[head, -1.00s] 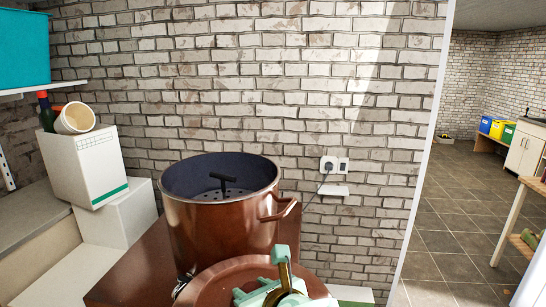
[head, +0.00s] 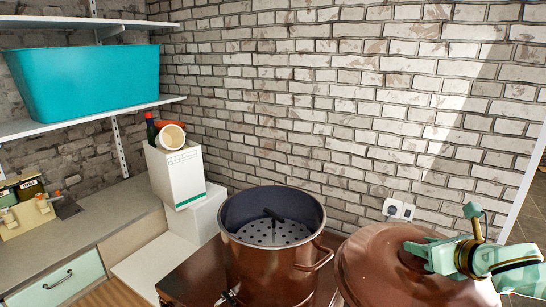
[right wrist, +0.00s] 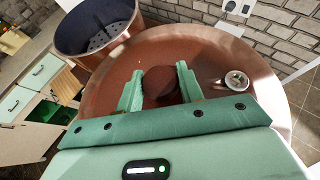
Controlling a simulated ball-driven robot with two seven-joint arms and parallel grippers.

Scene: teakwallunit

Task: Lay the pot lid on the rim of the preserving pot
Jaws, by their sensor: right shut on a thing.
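The preserving pot (head: 268,262) is a tall copper-brown pot with a dark inside, standing open on a brown surface in the lower middle of the head view. A perforated disc with a black handle (head: 272,216) sits inside it. The pot also shows at the upper left of the right wrist view (right wrist: 100,54). The pot lid (head: 372,262) is a wide copper-brown disc to the right of the pot, apart from its opening. My right gripper (head: 440,255) is shut on the lid's knob, which shows between the fingers in the right wrist view (right wrist: 162,86). My left gripper is not in view.
A white box (head: 176,175) with a cup (head: 171,137) and a bottle on top stands left of the pot. A teal tub (head: 85,80) is on a shelf. The brick wall (head: 330,110) with a socket (head: 398,209) is close behind the pot.

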